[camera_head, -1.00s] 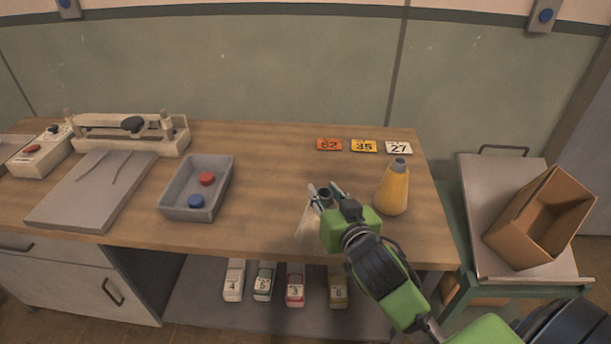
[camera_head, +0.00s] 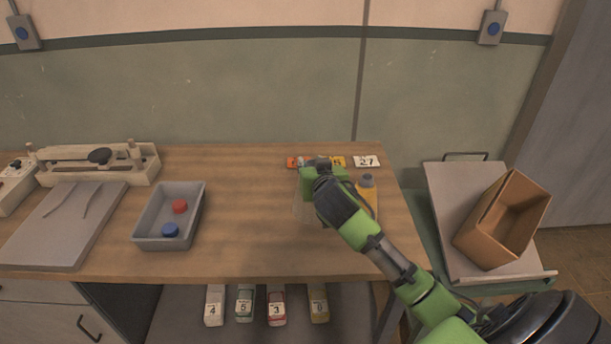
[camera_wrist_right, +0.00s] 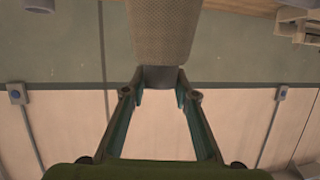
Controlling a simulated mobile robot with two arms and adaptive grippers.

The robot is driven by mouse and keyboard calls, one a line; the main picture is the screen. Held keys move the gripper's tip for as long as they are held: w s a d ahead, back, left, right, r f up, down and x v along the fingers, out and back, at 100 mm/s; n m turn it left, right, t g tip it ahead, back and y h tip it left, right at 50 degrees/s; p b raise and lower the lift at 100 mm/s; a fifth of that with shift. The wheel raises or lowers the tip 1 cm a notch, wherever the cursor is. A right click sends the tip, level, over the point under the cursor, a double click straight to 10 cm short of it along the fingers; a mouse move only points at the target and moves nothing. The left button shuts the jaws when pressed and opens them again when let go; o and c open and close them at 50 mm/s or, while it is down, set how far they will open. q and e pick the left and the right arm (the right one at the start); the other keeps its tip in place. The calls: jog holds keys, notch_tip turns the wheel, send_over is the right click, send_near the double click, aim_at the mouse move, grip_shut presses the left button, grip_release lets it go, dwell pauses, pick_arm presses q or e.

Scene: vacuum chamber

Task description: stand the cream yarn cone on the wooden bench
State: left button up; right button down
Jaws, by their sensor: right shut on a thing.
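The cream yarn cone (camera_wrist_right: 165,32) shows in the right wrist view, with its grey narrow end (camera_wrist_right: 160,76) between my fingers. My right gripper (camera_head: 318,163) is shut on that end, and it also shows in the right wrist view (camera_wrist_right: 159,84). In the head view my gripper and arm are over the right part of the wooden bench (camera_head: 250,225) and hide most of the cone. I cannot tell whether its base touches the bench. My left gripper is not in view.
A yellow cone (camera_head: 368,190) stands close right of my gripper, partly behind my arm. Number tags, such as the white 27 tag (camera_head: 367,161), lie along the back edge. A grey tray (camera_head: 140,228) with red and blue pieces is left. The bench between is clear.

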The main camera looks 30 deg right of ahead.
jog(key=w+d+f+p, duration=0.2)
jog(key=w+f, duration=0.4)
jog(key=f, duration=0.3)
jog(key=shift+d+f+p, duration=0.25)
jog(key=shift+p, duration=0.05)
jog(key=c, duration=1.9)
grip_release()
jog(key=shift+s+f, duration=0.1)
jog(key=shift+f, duration=0.05)
jog(key=shift+o, duration=1.4)
